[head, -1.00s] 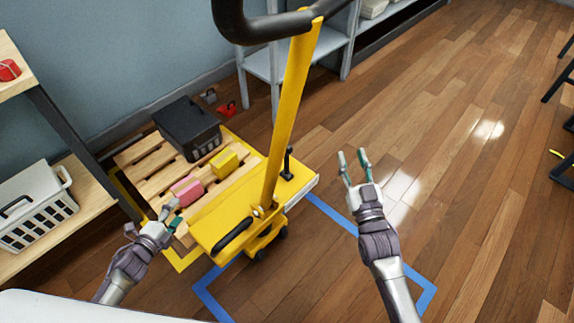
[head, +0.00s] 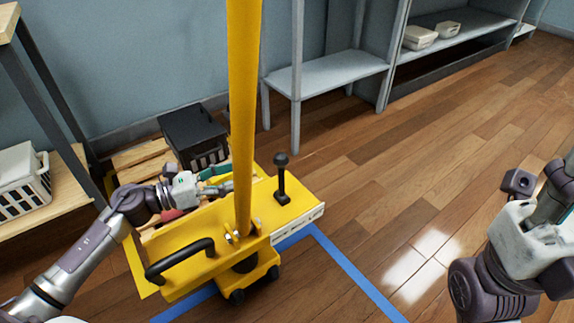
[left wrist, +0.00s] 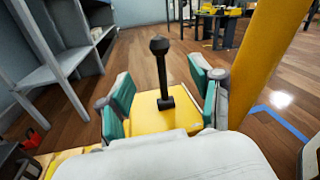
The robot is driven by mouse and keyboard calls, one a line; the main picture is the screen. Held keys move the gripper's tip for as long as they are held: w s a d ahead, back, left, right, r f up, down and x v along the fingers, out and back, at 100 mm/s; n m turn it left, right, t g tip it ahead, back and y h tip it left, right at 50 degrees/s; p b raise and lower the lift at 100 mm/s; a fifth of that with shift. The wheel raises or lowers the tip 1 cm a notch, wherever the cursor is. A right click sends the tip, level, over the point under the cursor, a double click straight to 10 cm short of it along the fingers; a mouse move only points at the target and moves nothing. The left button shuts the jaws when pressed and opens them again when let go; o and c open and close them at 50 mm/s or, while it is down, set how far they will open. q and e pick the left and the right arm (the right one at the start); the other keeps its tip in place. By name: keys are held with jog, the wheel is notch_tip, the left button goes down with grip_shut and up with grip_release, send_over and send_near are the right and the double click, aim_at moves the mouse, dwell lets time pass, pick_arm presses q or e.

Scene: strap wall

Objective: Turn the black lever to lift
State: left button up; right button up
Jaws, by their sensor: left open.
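The black lever (head: 282,182) with a round knob stands upright on the yellow pallet jack's deck (head: 262,212), right of its tall yellow handle (head: 242,110). My left gripper (head: 226,180) is open and empty, just left of the handle, its fingers pointing right toward the lever. In the left wrist view the lever (left wrist: 162,75) shows between the two teal-padded fingers, some distance ahead and apart from them. My right gripper (head: 538,200) is at the right edge, partly cut off, away from the jack; its opening is unclear.
A wooden pallet (head: 143,158) carries a black crate (head: 193,137) behind my left arm. A black loop handle (head: 180,262) sits at the jack's front. Grey shelves (head: 330,75) stand behind. Floor right of the jack is clear, with blue tape (head: 350,268).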

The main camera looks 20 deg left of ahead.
aim_at(280, 160)
pick_arm(q)
jog(key=b+x, duration=0.2)
jog(key=x, duration=1)
jog(key=shift+w+d, duration=0.2)
grip_shut()
